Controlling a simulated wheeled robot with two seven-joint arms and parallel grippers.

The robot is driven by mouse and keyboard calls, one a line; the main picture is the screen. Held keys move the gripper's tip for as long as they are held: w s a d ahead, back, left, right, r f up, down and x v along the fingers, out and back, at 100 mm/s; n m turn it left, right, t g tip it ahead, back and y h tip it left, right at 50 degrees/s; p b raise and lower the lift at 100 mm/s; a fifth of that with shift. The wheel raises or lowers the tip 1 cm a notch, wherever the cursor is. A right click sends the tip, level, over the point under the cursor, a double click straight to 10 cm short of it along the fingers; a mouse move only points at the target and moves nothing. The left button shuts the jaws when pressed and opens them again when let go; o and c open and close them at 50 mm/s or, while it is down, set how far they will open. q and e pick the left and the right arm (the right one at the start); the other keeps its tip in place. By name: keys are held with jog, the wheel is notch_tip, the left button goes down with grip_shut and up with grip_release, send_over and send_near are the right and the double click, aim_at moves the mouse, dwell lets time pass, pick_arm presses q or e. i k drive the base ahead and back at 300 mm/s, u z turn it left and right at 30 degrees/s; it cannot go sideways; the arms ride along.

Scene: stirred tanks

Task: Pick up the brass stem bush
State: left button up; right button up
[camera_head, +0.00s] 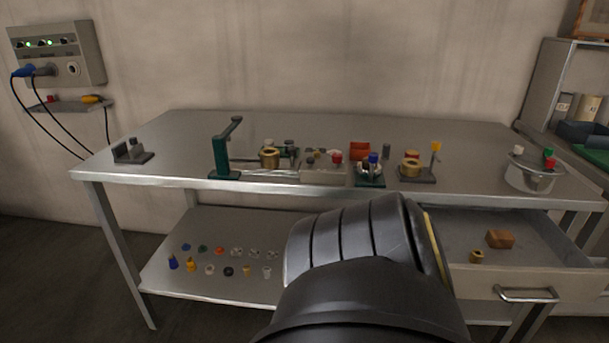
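A small brass bush with a dark hole (477,256) lies in the open drawer (550,252) at the right, left of a brown block. A larger brass ring (270,158) sits on the bench beside the green stand. A thick dark link of my own arm fills the lower middle and hides part of the lower shelf and drawer. Neither gripper shows.
The steel bench (185,135) carries a green stand (221,160), small fittings and a round steel vessel (530,172). A brown block (500,239) lies in the drawer. Several small coloured parts lie on the lower shelf (215,225). The bench's back strip is mostly clear.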

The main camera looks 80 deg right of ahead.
aim_at(477, 255)
jog(key=u, duration=0.2)
jog(key=k, duration=1.35)
jog(key=z, duration=0.75)
